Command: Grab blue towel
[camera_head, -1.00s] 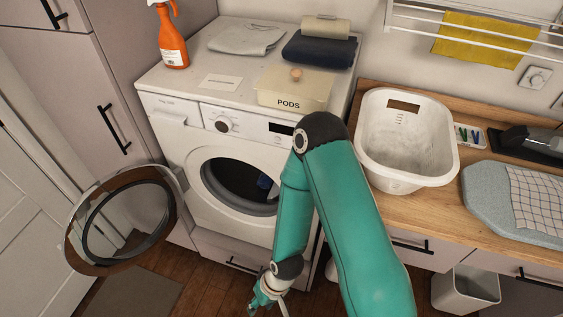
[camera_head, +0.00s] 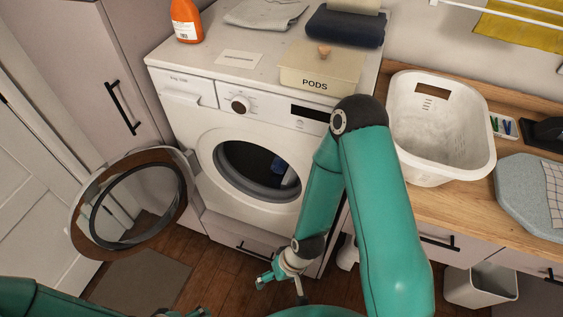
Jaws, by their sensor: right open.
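The blue towel (camera_head: 291,178) shows only as a small blue patch inside the dark drum of the white washing machine (camera_head: 226,125). The rest of it is hidden by the drum edge and my right arm. The machine's round door (camera_head: 83,222) is swung open to the left. My right gripper (camera_head: 281,291) is open and empty. It hangs in front of the machine, lower than the drum opening and apart from the towel.
A PODS box (camera_head: 319,67), folded cloths (camera_head: 346,27) and an orange bottle (camera_head: 187,20) stand on the machine. A white basket (camera_head: 441,150) sits on the wooden counter (camera_head: 455,210) at right. A bin (camera_head: 482,286) stands below. The open door limits room at left.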

